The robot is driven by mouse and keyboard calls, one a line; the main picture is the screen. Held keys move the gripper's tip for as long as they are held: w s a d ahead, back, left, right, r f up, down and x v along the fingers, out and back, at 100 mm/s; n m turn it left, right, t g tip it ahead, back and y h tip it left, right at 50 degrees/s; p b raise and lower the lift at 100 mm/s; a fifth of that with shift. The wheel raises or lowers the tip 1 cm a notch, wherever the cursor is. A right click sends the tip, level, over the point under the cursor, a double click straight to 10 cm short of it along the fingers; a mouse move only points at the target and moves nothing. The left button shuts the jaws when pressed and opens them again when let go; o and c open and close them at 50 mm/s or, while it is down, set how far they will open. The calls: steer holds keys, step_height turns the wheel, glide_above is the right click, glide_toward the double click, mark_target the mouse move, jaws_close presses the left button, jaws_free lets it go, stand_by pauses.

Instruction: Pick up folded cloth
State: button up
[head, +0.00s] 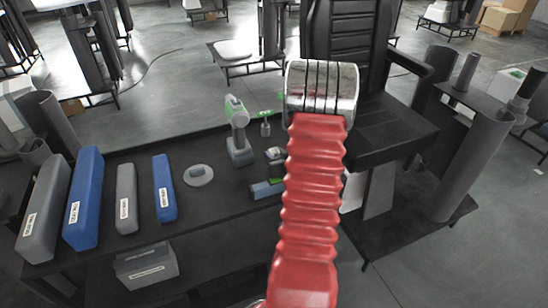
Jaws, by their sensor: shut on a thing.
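My red ribbed arm rises through the middle of the head view and ends in a shiny metal section with dark bands. My gripper's jaws do not show, so what they hold is hidden. I cannot make out a folded cloth for certain. A pale patch (352,191) shows just right of my arm, partly hidden by it, and I cannot tell what it is.
A dark bench (215,215) holds blue and grey labelled cases, a round grey item (199,175), a green-grey drill (239,130) and a blue-green tool (267,188). A black seat (385,128) stands right of my arm. Grey floor lies beyond.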

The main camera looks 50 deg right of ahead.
mark_target(275, 152)
steer(key=shift+r, duration=0.1)
step_height(275, 152, up, 10)
steer(key=shift+f, duration=0.1)
stand_by(0.8)
